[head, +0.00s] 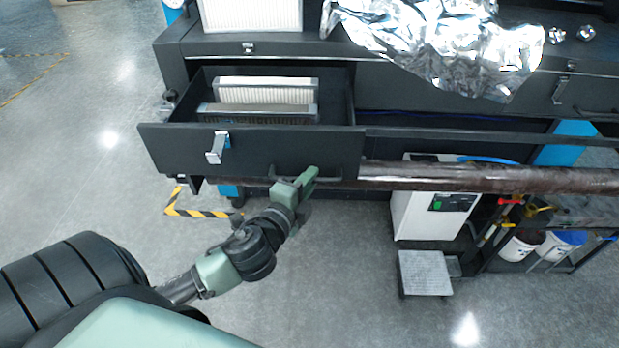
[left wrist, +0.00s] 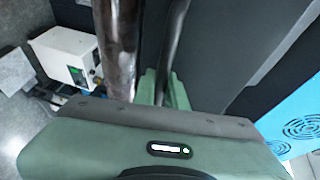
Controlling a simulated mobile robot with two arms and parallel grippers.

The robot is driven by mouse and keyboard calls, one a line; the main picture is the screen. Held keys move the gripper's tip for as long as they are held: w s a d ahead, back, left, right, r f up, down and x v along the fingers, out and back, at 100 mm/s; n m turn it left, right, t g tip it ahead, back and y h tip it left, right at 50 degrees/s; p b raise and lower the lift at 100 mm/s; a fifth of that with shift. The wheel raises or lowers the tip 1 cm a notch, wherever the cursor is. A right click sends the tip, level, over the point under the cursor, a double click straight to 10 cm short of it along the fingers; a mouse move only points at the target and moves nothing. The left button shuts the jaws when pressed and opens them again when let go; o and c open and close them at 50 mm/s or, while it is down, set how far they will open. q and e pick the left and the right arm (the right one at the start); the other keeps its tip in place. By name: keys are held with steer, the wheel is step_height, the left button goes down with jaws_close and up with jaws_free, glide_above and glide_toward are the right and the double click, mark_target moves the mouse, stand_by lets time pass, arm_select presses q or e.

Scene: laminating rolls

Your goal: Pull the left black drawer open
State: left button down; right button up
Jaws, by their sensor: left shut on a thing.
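The left black drawer (head: 250,150) is pulled out from the dark machine, its inside showing. It holds white pleated filter-like blocks (head: 265,92). My left gripper (head: 308,178) is at the drawer's lower front edge, right of its middle, shut on the dark bar handle (head: 285,175). In the left wrist view, the green fingers (left wrist: 163,88) close around the dark handle (left wrist: 176,40), with the dark drawer front (left wrist: 222,50) beside it. The gripper hides part of the handle. My right gripper is not in view.
A long brown roll (head: 480,178) runs right of the drawer and also shows in the left wrist view (left wrist: 120,45). Crumpled foil (head: 440,45) lies on top. A white box unit (head: 415,215) and a step (head: 425,272) stand below. The floor at left is clear.

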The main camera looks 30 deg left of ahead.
arm_select(q)
steer(key=shift+f, duration=0.1)
steer(key=c, duration=1.7)
jaws_free()
steer(key=shift+s, duration=0.1)
steer(key=b+v, duration=0.2)
steer(key=v, duration=0.5)
steer(key=shift+s, duration=0.3)
